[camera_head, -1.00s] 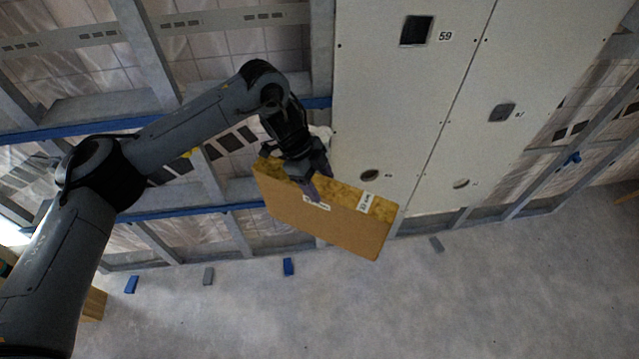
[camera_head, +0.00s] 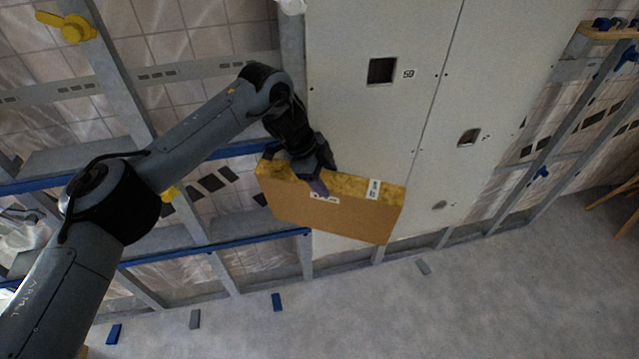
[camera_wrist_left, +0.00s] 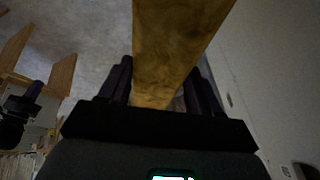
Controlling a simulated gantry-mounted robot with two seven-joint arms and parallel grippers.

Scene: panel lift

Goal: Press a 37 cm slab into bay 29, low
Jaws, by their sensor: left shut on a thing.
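A slab (camera_head: 335,214) with a tan face and a yellow fibrous edge hangs in front of the stud wall, slightly tilted, with white labels on its face and edge. My left gripper (camera_head: 318,180) is shut on its upper edge, left of the middle. In the left wrist view the slab (camera_wrist_left: 175,45) runs away between the two fingers (camera_wrist_left: 160,88). The slab covers part of the panelled wall behind it. I cannot read the label on its edge. No mark for bay 29 is readable.
White wall panels (camera_head: 375,120) with cutouts, one labelled 59, stand right of my left arm. Open bays between metal studs (camera_head: 300,130) lie left, crossed by blue rails (camera_head: 220,245). Small blue and grey blocks (camera_head: 277,302) lie on the floor. The floor at lower right (camera_head: 480,300) is clear.

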